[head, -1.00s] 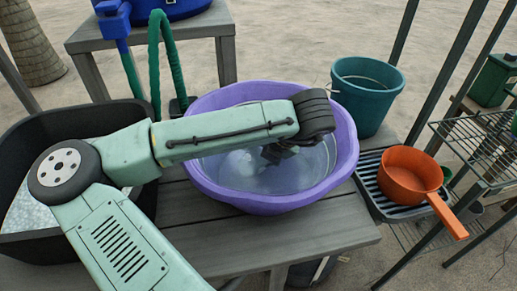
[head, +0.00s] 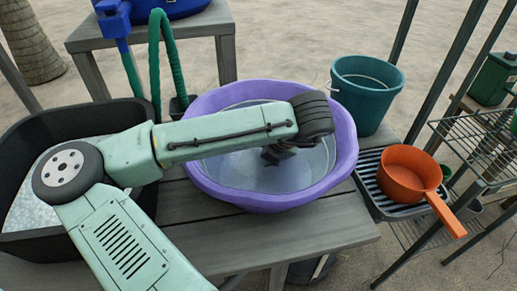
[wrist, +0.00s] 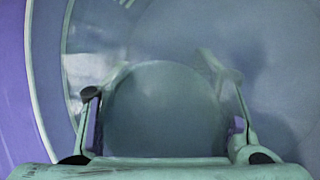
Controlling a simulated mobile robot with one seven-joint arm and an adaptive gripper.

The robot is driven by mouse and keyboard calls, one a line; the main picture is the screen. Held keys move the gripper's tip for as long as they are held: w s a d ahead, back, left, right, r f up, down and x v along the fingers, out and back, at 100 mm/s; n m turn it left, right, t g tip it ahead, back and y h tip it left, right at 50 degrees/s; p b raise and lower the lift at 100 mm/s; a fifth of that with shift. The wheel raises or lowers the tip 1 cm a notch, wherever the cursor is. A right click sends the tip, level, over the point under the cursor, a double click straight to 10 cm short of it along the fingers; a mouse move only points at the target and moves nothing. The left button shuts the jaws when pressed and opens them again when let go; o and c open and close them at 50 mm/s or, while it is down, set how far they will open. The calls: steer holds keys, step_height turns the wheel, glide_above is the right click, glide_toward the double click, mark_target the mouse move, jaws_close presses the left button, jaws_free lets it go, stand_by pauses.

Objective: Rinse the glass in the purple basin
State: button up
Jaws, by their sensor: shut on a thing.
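The purple basin (head: 203,178) stands on the grey wooden table and holds clear water. My gripper (head: 279,153) reaches down inside it, right of the middle. In the wrist view my gripper (wrist: 165,112) has its two fingers on either side of a round, see-through, grey-green glass (wrist: 163,95) and is shut on it. The glass looks to be in the water, with its outline blurred. How deep it sits, I cannot tell. In the head view I cannot make out the glass; my wrist is partly in front of it.
A teal bucket (head: 362,105) stands behind the basin on the right. An orange pan (head: 405,178) sits on a black rack (head: 370,190) to the right. A black tub (head: 20,150) is at the left. A green hose (head: 155,60) rises behind the basin.

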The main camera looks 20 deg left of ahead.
steer(key=shift+s+a, duration=0.15)
steer(key=shift+a, duration=0.5)
steer(key=shift+w+d+p, duration=0.2)
steer(key=shift+d, duration=0.45)
steer(key=shift+w+d+p, duration=0.15)
steer(key=shift+d+p, duration=0.05)
steer(key=shift+d, duration=0.4)
steer(key=shift+s+a, duration=0.2)
steer(key=shift+a, duration=0.45)
steer(key=shift+s+a, duration=0.15)
steer(key=shift+a, duration=0.45)
steer(key=shift+w+d+p, duration=0.2)
steer(key=shift+d, duration=0.45)
steer(key=shift+w+d+p, duration=0.15)
steer(key=shift+d+p, duration=0.05)
steer(key=shift+d, duration=0.4)
steer(key=shift+s+a, duration=0.2)
steer(key=shift+a, duration=0.4)
steer(key=shift+s+a, duration=0.15)
steer(key=shift+a, duration=0.45)
steer(key=shift+w+d+p, duration=0.2)
steer(key=shift+d+p, duration=0.1)
steer(key=shift+d, duration=0.3)
